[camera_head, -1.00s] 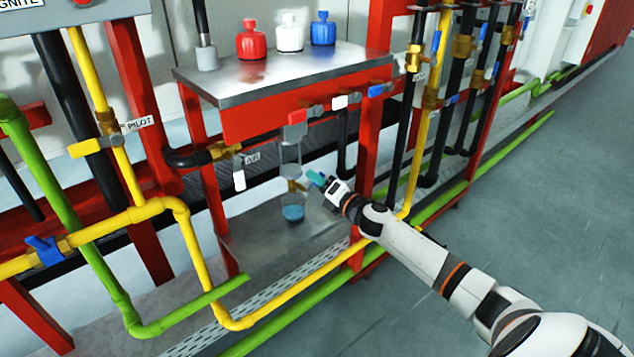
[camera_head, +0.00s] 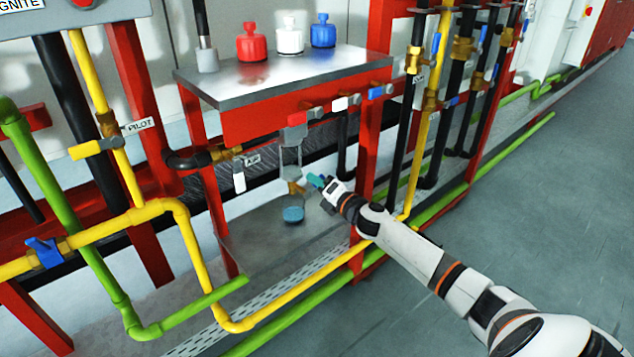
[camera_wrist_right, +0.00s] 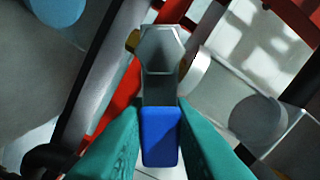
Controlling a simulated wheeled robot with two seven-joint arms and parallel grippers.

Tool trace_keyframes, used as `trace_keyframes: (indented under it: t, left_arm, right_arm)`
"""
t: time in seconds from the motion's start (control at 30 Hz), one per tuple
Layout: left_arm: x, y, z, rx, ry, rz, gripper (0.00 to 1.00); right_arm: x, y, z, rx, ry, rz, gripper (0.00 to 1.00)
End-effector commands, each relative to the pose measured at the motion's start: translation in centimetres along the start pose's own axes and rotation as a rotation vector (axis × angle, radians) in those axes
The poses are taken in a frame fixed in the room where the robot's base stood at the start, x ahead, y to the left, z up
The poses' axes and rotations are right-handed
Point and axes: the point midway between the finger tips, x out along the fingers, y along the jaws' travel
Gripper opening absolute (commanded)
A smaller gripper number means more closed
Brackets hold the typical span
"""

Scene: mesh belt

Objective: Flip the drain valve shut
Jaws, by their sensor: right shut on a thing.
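The drain valve is a small brass body (camera_head: 295,188) under a clear vertical sight tube (camera_head: 291,155) below the red front of the metal table. In the wrist view its lever has a blue grip (camera_wrist_right: 160,137) and a grey hexagonal end (camera_wrist_right: 163,50). My right gripper (camera_head: 319,183) reaches the valve from the right. Its teal fingers (camera_wrist_right: 160,145) are shut on both sides of the blue grip. In the head view the fingers partly hide the lever. A round blue drain pool or cup (camera_head: 293,214) lies below the valve. My left gripper is not in view.
The metal table (camera_head: 280,75) carries red, white and blue bottles. A yellow pipe (camera_head: 280,298) and a green pipe run low in front. A red post (camera_head: 368,150) stands close beside my right wrist. Open floor (camera_head: 540,210) lies to the right.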

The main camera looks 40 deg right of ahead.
Motion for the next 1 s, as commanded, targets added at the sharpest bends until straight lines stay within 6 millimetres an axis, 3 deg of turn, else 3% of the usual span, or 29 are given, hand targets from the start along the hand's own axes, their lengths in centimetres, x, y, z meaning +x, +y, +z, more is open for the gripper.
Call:
trace_keyframes:
  t: [0.37,0.7,1.0]
  left_arm:
    - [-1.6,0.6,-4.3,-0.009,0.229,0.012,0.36]
    - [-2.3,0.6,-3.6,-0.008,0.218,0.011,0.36]
    - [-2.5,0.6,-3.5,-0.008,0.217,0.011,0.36]
  right_arm:
    - [0.0,0.9,0.1,0.245,0.0,0.003,0.0]
    - [0.0,1.8,0.4,0.467,0.0,0.002,0.0]
    - [0.0,2.2,0.6,0.558,0.0,0.002,0.0]
